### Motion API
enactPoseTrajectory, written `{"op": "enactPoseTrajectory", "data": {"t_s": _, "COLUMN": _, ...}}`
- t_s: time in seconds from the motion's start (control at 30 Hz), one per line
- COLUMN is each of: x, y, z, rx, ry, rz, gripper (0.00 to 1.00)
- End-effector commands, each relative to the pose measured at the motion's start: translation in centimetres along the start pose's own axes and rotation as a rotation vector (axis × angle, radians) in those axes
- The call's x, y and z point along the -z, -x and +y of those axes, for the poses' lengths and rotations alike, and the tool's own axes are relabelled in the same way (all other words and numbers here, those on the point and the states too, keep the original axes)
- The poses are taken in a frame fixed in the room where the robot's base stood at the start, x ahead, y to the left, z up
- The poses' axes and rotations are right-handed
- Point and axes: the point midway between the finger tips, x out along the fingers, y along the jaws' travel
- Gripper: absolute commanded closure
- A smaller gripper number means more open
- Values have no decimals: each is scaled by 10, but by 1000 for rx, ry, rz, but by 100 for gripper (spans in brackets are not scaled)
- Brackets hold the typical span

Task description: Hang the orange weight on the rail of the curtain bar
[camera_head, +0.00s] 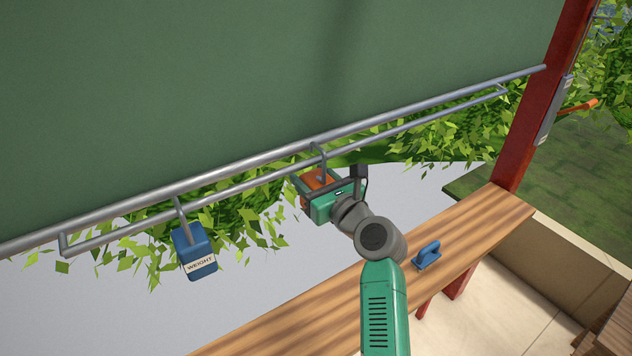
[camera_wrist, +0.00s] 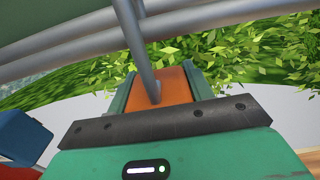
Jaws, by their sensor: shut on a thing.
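My gripper (camera_head: 320,192) is shut on the orange weight (camera_head: 316,180), just below the curtain bar. In the wrist view the orange weight (camera_wrist: 172,84) sits between the two green fingers, and its grey hook (camera_wrist: 140,45) rises to the rail. The curtain bar's thin lower rail (camera_head: 420,122) runs beneath the thicker bar at the curtain's bottom edge. In the head view the hook's top (camera_head: 316,147) overlaps the rail and appears to reach over it. Whether the hook rests on the rail cannot be told.
A blue weight (camera_head: 195,252) marked WEIGHT hangs on the rail to the left. A wooden bench (camera_head: 465,232) below carries a small blue handled object (camera_head: 427,254). A red post (camera_head: 550,95) stands at the right. Leaves hang behind the rail.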

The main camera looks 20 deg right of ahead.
Motion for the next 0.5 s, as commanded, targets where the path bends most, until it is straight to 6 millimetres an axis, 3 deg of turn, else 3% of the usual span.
{"op": "enactPoseTrajectory", "data": {"t_s": 0.47, "x": 7, "y": 0, "z": 0, "rx": 0, "ry": 0, "rz": -3, "gripper": 87}}
{"op": "enactPoseTrajectory", "data": {"t_s": 0.5, "x": 7, "y": 0, "z": 0, "rx": 0, "ry": 0, "rz": -4, "gripper": 47}}
